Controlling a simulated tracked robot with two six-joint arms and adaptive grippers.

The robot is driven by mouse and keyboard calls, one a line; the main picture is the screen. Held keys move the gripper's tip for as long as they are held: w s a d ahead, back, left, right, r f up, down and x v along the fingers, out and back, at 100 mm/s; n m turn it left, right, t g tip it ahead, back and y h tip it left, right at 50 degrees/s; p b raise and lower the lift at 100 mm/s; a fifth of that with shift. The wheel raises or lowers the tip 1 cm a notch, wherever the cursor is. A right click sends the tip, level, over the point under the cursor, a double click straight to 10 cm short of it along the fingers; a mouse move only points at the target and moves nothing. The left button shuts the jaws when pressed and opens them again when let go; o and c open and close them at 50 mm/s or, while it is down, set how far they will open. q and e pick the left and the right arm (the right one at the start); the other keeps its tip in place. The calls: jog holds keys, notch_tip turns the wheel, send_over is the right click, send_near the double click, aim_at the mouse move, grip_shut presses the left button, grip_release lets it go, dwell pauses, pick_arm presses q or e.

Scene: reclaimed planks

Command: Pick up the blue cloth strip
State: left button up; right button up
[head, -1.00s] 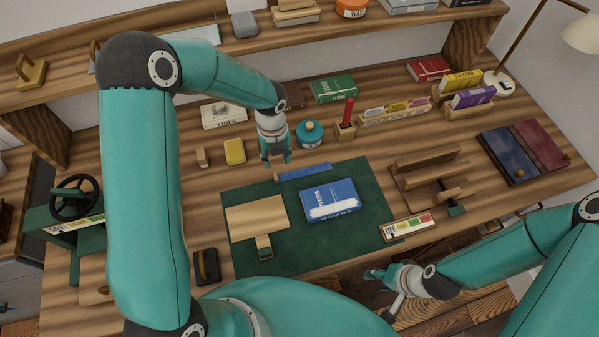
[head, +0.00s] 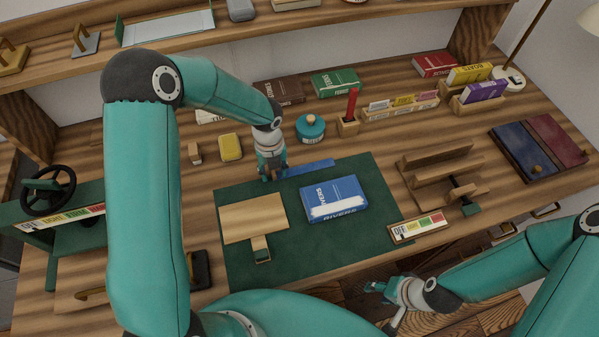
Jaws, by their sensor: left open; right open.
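The blue cloth strip (head: 308,168) lies flat along the far edge of the dark green mat (head: 300,250). My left gripper (head: 272,176) is open and points down at the left end of the strip. Its fingers hide that end, and I cannot tell whether they touch it. My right gripper (head: 372,286) is open and empty, low in front of the bench's front edge, well away from the strip.
A blue book (head: 333,197) and a wooden board (head: 254,218) lie on the mat. A teal jar (head: 310,128) and a yellow block (head: 231,147) stand behind the strip. A wooden rack (head: 445,170) stands to the right. The green mat's front part is bare.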

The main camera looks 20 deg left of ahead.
pick_arm(q)
grip_shut()
jog(key=shift+r, duration=0.2)
dwell(0.3)
